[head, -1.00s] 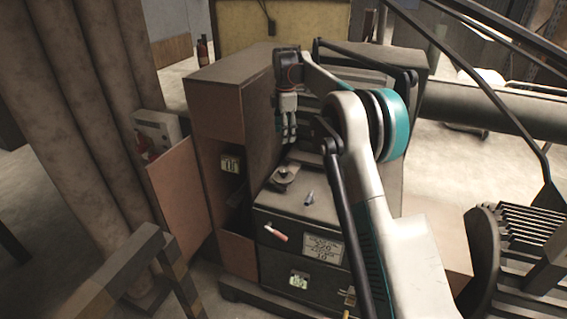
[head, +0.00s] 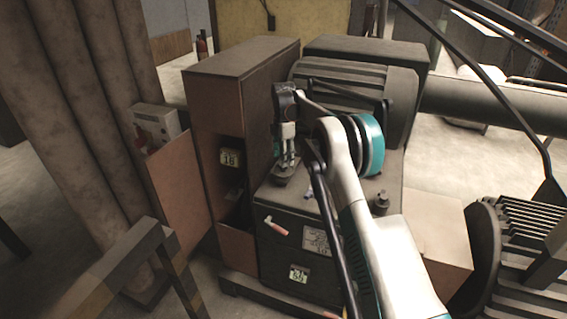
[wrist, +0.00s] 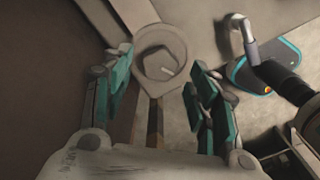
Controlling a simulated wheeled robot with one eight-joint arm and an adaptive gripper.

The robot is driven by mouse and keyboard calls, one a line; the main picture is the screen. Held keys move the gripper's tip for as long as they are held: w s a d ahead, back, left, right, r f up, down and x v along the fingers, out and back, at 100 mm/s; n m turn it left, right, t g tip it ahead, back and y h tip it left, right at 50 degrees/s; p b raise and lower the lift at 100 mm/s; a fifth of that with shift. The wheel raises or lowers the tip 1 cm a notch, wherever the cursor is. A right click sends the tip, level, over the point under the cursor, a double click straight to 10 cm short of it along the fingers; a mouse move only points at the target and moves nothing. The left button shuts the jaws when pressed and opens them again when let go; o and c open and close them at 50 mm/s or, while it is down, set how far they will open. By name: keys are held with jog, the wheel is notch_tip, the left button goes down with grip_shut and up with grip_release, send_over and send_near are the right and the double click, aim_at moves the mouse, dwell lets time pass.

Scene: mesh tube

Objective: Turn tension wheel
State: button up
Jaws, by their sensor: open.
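The tension wheel, which I take to be the small round disc (head: 282,181) on top of the dark cabinet, sits near the cabinet's left rear edge. In the wrist view it is a pale round disc (wrist: 177,47) with a raised hub, ahead of the fingertips. My gripper (head: 287,161) points down just above the wheel in the head view. In the wrist view my gripper (wrist: 160,72) has its two fingers apart, one to each side of the wheel's near part. I cannot tell whether they touch it.
The dark cabinet (head: 285,222) has a red-tipped handle (head: 276,226) on its front. A tall brown cabinet (head: 262,100) stands close on the left, its door (head: 182,195) open. A second knob (head: 381,202) stands on the right. A large ribbed motor housing (head: 400,85) is behind.

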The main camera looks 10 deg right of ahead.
jog(key=shift+f, duration=1.3)
jog(key=shift+c, duration=0.6)
jog(key=c, duration=0.9)
jog(key=shift+c, duration=0.2)
